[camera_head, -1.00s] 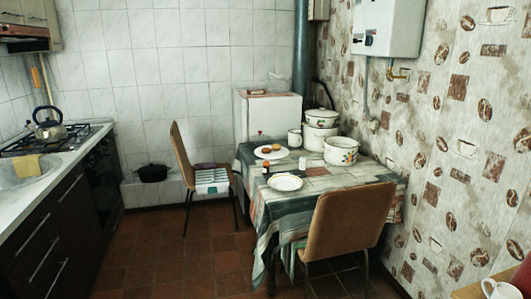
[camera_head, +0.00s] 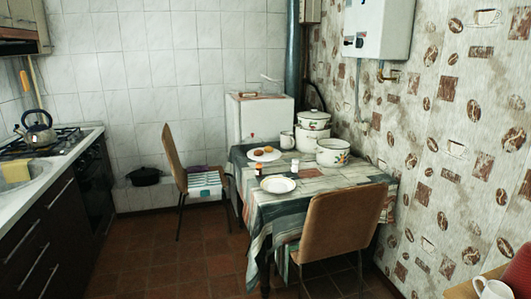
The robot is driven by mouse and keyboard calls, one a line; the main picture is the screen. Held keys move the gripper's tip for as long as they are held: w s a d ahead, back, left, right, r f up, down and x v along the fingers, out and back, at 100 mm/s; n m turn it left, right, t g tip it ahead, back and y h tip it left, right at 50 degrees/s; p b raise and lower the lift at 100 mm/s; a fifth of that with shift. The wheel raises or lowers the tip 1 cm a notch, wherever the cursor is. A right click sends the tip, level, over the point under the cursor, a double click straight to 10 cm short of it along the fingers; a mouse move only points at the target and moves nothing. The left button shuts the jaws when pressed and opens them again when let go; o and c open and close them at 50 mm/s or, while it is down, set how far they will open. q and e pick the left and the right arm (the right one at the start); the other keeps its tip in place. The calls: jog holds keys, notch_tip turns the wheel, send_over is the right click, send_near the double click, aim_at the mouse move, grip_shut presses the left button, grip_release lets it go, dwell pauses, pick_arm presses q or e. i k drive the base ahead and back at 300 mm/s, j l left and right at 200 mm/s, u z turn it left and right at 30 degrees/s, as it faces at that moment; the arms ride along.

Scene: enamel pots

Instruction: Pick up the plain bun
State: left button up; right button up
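Small round brown buns (camera_head: 267,149) lie on a white plate (camera_head: 256,158) at the back left of the table. They are too small to tell which one is plain. Neither my left nor my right gripper is in view, and no part of my arms shows.
The table (camera_head: 325,177) also bears an empty-looking white plate (camera_head: 278,184), small jars (camera_head: 294,167), enamel pots (camera_head: 333,153) and a mug (camera_head: 287,140). Brown chairs stand at its front (camera_head: 345,222) and left (camera_head: 174,160). A counter (camera_head: 45,200) lines the left; floor (camera_head: 185,265) between is clear.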

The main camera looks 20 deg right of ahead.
aim_at(257, 152)
jog(key=i+z, duration=0.1)
jog(key=i, duration=0.35)
jog(key=i+j+z, duration=0.1)
jog(key=i, duration=0.35)
jog(key=i+j, duration=0.2)
jog(key=i, duration=0.25)
jog(key=i+j+z, duration=0.15)
jog(key=i, duration=0.3)
